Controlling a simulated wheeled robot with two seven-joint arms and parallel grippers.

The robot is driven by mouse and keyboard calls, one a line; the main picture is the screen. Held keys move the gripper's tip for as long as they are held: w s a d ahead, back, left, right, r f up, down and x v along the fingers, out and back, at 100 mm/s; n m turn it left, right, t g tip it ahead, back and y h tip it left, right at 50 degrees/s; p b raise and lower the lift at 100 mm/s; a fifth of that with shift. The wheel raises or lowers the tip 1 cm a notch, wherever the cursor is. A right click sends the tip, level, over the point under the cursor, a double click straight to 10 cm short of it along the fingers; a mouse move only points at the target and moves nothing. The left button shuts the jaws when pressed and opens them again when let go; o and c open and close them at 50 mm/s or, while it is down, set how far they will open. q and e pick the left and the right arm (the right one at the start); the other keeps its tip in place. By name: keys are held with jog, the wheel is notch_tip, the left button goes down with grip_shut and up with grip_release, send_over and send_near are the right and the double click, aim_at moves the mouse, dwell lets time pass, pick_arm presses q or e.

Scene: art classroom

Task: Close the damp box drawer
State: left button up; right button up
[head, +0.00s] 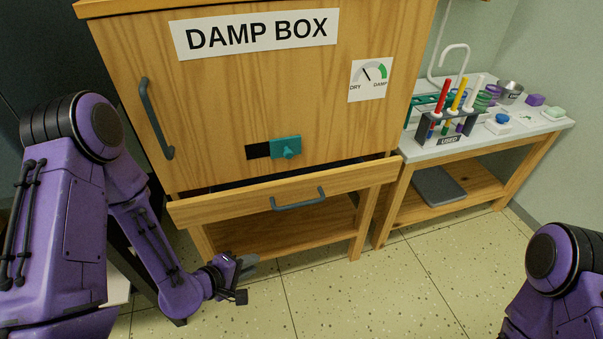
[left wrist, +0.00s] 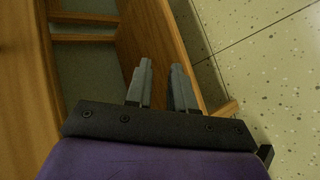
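The damp box (head: 225,90) is a wooden cabinet with a "DAMP BOX" sign. Its drawer (head: 240,197) is pulled partly out below the door, with a dark gap showing above its front. A grey-blue bar handle (head: 299,199) is on the drawer front. My left gripper (head: 250,264) is low, in front of and below the drawer's left part, apart from the handle. In the left wrist view its two grey fingers (left wrist: 160,88) are slightly apart with nothing between them. My right arm shows at the lower right, but its gripper is out of view.
The door has a vertical handle (head: 156,118), a teal slider (head: 286,147) and a dry-damp gauge (head: 369,79). A side table (head: 545,124) at the right holds a rack of brushes (head: 447,128). A lower shelf (head: 270,232) lies under the drawer. The speckled floor (head: 330,290) in front is clear.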

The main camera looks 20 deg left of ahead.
aim_at(293, 205)
pick_arm(q)
jog(key=w+d+r+n+t+h+p, duration=0.25)
jog(key=r+h, duration=0.25)
jog(key=r, duration=1.1)
jog(key=b+x, duration=0.2)
jog(key=x, duration=0.8)
jog(key=shift+w+d+f, duration=0.1)
jog(key=shift+w+d, duration=0.35)
jog(key=shift+w, duration=0.1)
pick_arm(e)
notch_tip(293, 205, up, 3)
jog(key=shift+d+f, duration=0.1)
pick_arm(q)
grip_shut()
